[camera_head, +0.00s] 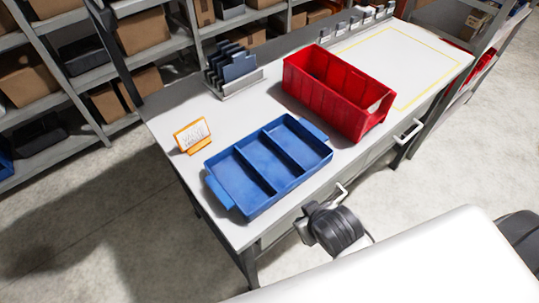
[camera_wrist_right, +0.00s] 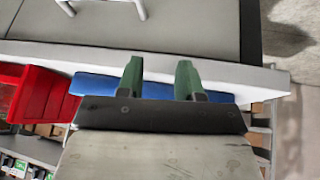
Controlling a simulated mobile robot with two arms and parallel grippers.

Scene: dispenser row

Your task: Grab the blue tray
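The blue tray (camera_head: 268,165) lies flat on the near left part of the table in the head view. It has three open, empty compartments and a tab handle at its left and right ends. In the right wrist view a strip of the tray (camera_wrist_right: 95,84) shows beyond the table's edge, partly behind my right gripper (camera_wrist_right: 160,72). The gripper's two green fingers are apart with nothing held between them. The gripper is near the table's front edge, apart from the tray as far as I can tell. My left gripper is not in view.
A red bin (camera_head: 335,95) stands behind the tray to the right. An orange-framed sign (camera_head: 192,137) stands by the tray's left corner, and a rack of dark plates (camera_head: 232,70) is behind. The table (camera_head: 165,105) has drawer handles in front. A yellow-outlined area (camera_head: 395,65) is clear.

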